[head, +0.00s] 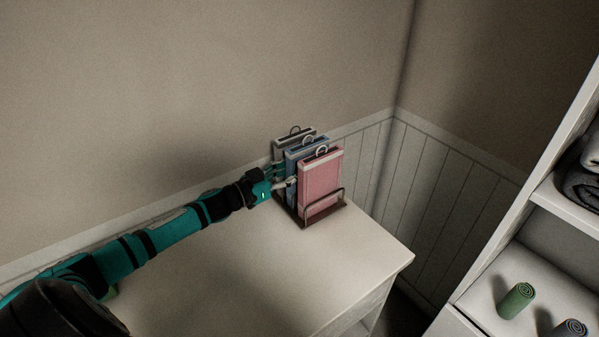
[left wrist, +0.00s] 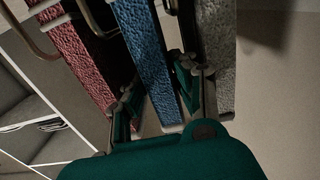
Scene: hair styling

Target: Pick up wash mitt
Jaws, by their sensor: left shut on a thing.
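Three wash mitts stand upright side by side in a dark rack (head: 325,214) on a white tabletop: a pink mitt (head: 321,183) in front, a blue mitt (head: 307,147) in the middle and a grey mitt (head: 290,143) at the back. Each has a loop on top in the head view. My left gripper (head: 286,177) reaches in from the left. In the left wrist view its fingers (left wrist: 160,98) lie on both sides of the blue mitt (left wrist: 143,50), shut on it, with the pink mitt (left wrist: 79,55) and grey mitt (left wrist: 218,60) either side. My right gripper is not in view.
The white table (head: 240,275) is clear in front of the rack, and a wall stands close behind. At the right is a shelf unit (head: 555,198) with rolled towels, one green (head: 516,301). The rack's wire (left wrist: 42,30) shows beside the pink mitt.

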